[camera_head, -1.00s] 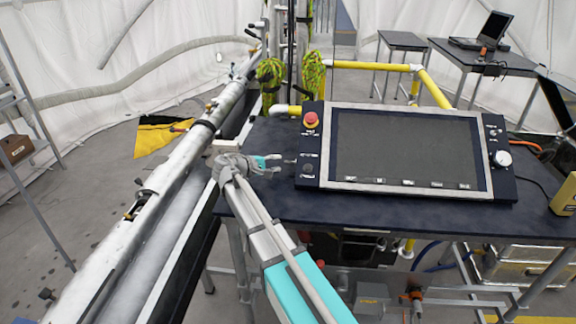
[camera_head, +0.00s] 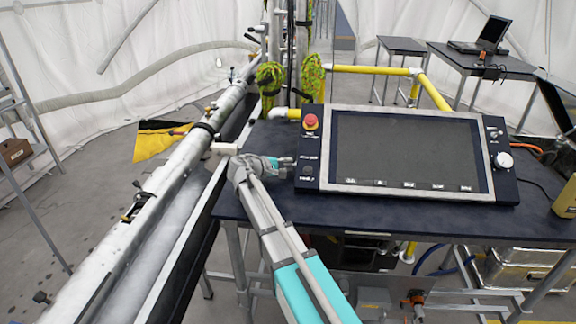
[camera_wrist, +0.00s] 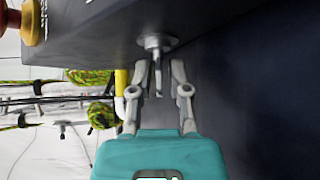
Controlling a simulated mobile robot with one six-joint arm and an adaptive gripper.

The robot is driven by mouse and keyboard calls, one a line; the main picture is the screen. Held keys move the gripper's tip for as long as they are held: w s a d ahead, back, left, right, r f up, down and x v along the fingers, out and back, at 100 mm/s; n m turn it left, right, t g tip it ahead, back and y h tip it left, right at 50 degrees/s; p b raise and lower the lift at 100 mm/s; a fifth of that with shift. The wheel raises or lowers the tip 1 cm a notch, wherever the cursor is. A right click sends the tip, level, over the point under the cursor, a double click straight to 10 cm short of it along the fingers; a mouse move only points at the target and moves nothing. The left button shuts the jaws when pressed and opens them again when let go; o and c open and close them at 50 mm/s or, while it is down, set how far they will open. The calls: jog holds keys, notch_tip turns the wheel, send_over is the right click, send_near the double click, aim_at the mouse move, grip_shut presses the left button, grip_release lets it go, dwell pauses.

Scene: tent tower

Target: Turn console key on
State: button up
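The console (camera_head: 328,188) lies tilted on a dark table, with a large dark screen and a narrow control panel on its left. My gripper (camera_head: 288,162) is at the left edge of that panel. In the wrist view the key (camera_wrist: 157,78) sticks out from a round metal collar (camera_wrist: 155,42) on the console's side. My gripper (camera_wrist: 158,72) is open, with one finger on each side of the key and small gaps showing. In the head view the key is too small, or hidden by my gripper, to make out.
A red push button (camera_head: 311,121) is on the console's left panel, above my gripper; it also shows in the wrist view (camera_wrist: 33,20). A long metal tube (camera_head: 165,170) runs left of the table (camera_head: 400,224). Yellow railing (camera_head: 372,70) stands behind.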

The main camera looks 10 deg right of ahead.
grip_shut()
jog(key=shift+f, duration=0.15)
jog(key=shift+f+m+t+h+b, duration=0.1)
jog(key=shift+m+t+h+b, duration=0.25)
jog(key=shift+b, duration=0.55)
jog(key=shift+m+t+h+b, duration=0.4)
jog(key=shift+m+b, duration=0.25)
jog(key=shift+b, duration=0.35)
jog(key=shift+r+h, duration=0.2)
jog(key=shift+h, duration=0.05)
jog(key=shift+o, duration=2.1)
grip_release()
jog(key=shift+c, duration=0.2)
